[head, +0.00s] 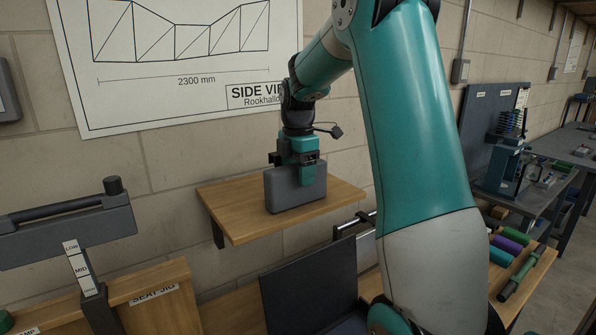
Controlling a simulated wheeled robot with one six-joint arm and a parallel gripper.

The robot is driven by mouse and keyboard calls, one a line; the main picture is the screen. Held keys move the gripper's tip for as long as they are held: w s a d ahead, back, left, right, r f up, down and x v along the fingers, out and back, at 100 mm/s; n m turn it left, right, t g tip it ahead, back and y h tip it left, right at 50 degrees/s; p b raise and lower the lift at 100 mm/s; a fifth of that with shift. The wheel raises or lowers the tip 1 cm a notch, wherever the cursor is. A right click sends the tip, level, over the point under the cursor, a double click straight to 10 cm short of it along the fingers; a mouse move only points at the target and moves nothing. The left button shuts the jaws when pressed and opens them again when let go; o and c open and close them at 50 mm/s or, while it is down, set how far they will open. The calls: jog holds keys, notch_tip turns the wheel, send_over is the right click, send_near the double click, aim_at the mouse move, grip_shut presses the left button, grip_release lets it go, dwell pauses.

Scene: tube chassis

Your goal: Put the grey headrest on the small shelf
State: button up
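The grey headrest (291,193) is a rounded block standing upright over the small wooden shelf (240,222) on the wall. Its lower edge appears to meet the shelf top. The other finger is hidden behind the headrest. The fingers look closed on it, and no gap shows at the front finger.
Bare shelf top lies on both sides of the headrest. A wall drawing (180,50) hangs above. Below are a dark open case lid (312,283) and a seat jig (150,300). A dark padded bar (70,235) stands at left. A workbench (540,195) is at right.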

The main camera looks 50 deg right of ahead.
notch_tip(320, 180, up, 12)
jog(key=b, duration=0.2)
jog(key=a+f+m, duration=0.2)
jog(key=a+f, duration=0.2)
jog(key=a, duration=1)
jog(key=s+a+f+m+y, duration=0.2)
jog(key=s+a+f, duration=0.3)
jog(key=s+a, duration=0.5)
jog(key=s+a+f+m+y, duration=0.2)
jog(key=s+a+f+m, duration=0.2)
jog(key=s+a, duration=0.7)
jog(key=shift+a+f, duration=0.4)
jog(key=shift+a, duration=0.3)
jog(key=shift+w, duration=0.1)
